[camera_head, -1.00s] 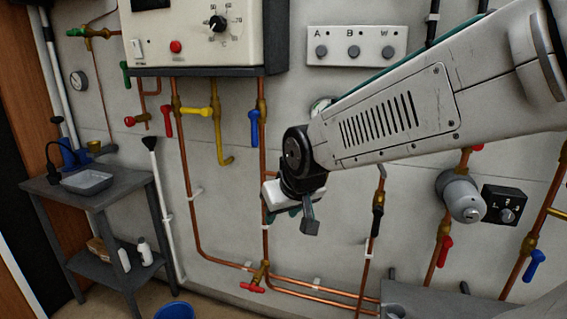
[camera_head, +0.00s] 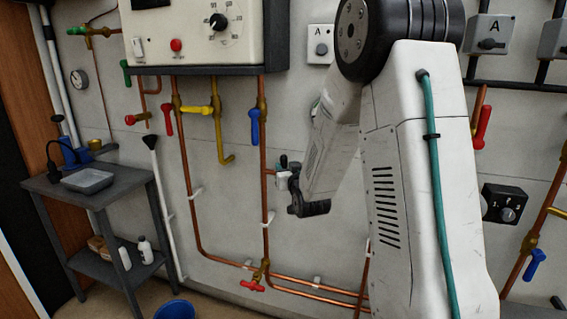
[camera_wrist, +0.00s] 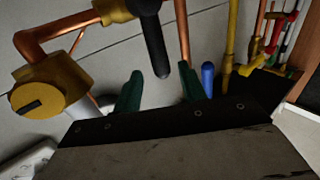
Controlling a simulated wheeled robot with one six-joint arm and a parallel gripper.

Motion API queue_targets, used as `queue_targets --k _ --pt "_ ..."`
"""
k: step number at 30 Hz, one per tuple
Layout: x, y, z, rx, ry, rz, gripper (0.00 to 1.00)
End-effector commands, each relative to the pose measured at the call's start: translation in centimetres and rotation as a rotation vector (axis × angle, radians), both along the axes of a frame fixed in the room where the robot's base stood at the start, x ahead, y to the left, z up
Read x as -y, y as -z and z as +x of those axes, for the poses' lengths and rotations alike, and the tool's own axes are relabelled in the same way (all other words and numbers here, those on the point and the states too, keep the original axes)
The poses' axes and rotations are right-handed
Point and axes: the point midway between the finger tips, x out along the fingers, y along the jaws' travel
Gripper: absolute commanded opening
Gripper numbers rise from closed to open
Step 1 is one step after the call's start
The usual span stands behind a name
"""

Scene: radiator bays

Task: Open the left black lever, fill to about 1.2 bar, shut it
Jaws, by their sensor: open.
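A black lever (camera_wrist: 154,45) hangs down below a copper and brass fitting (camera_wrist: 115,8) in the wrist view. Its lower end points into the gap between the two green fingertips of my gripper (camera_wrist: 161,90). The jaws are apart, and I see no contact with the lever. I cannot tell whether this is the left black lever. In the head view my gripper (camera_head: 283,167) is in front of the wall, right of a vertical copper pipe. My arm hides the wall behind it, including any black levers. A round gauge (camera_head: 315,106) is mostly covered, its reading hidden.
A capped brass fitting (camera_wrist: 45,92) is left of the lever. A blue lever (camera_wrist: 207,78) and yellow pipe (camera_wrist: 231,35) are to the right. The head view shows a boiler box (camera_head: 190,35), red-handled valve (camera_head: 253,286), side table (camera_head: 95,190) and blue bucket (camera_head: 174,311).

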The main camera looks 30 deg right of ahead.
Motion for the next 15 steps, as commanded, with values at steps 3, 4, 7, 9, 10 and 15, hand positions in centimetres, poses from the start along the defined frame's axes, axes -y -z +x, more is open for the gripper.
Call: queue_targets --k 3,4,7,9,10,15 --pt "0.6 0.1 2.0 -0.001 -0.001 0.0 0.41" --pt "0.7 0.0 2.4 0.0 -0.001 0.0 0.41" --pt "1.1 0.0 3.6 -0.001 -0.001 0.0 0.41" --pt "1.3 0.0 4.2 -0.001 -0.001 0.0 0.41" --pt "1.4 0.0 4.4 -0.001 -0.001 0.0 0.41" --pt "1.5 0.0 4.8 -0.002 -0.001 0.001 0.41"
